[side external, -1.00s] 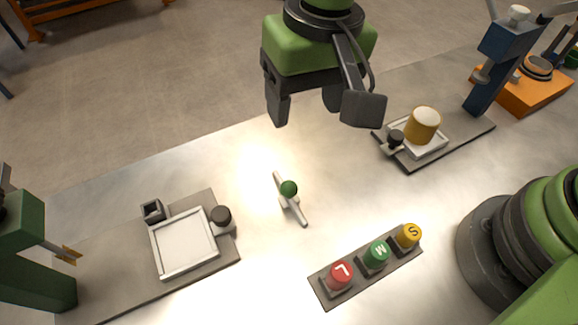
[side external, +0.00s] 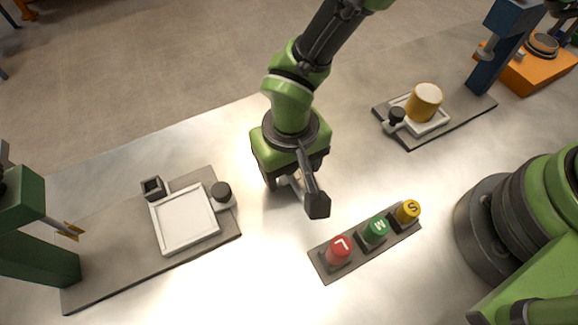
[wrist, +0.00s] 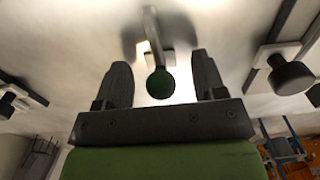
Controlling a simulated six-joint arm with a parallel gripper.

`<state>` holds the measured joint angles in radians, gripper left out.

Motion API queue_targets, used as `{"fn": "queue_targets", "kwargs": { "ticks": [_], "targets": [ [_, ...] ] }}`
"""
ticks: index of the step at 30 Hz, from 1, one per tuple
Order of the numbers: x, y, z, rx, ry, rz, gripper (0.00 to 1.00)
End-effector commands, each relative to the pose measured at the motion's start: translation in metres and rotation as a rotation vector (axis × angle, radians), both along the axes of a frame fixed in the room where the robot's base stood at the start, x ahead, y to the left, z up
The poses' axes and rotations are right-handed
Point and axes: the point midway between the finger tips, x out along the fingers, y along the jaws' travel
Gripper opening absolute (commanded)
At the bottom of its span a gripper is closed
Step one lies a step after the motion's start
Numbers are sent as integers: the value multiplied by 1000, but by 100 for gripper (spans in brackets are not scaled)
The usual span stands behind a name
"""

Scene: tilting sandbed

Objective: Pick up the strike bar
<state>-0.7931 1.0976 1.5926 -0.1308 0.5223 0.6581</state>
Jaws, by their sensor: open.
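The strike bar is a pale bar with a dark green ball knob. In the wrist view the strike bar's knob (wrist: 160,84) is between the two fingers of my gripper (wrist: 161,68), with gaps on both sides. Its pale bar runs away behind the knob. In the side view my gripper (side external: 293,192) is low over the strike bar, pointing down and open. The gripper hides nearly all of the bar there; only a little pale metal shows between the fingers. I cannot tell the exact height of the fingertips above the table.
A rack (side external: 326,276) with red L, green M and yellow S knobs lies close at front right. A square tray (side external: 158,240) with a black knob (side external: 222,191) is at left. A tan cylinder (side external: 424,102) stands on a fixture at back right.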

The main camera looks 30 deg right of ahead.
Motion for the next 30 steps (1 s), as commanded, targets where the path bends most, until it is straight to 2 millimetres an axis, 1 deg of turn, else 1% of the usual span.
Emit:
{"fn": "queue_targets", "kwargs": {
  "ticks": [1,3,9,10,11,12,14,15,16,25,29,30],
  "targets": [
    [0,0,-5,-1,2,0,64],
    [0,0,-8,1,0,0,64],
    [0,0,-8,2,-1,0,64],
    [0,0,-8,2,-1,0,59],
    [0,0,-8,2,-1,0,52],
    [0,0,-8,2,0,0,43],
    [0,0,-8,2,0,0,29],
    [0,0,-8,2,0,0,20],
    [0,0,-8,2,0,0,13],
    [0,0,-7,2,-1,0,12],
    [0,1,1,2,-1,0,12],
    [1,1,5,3,-2,1,12]
  ]
}}
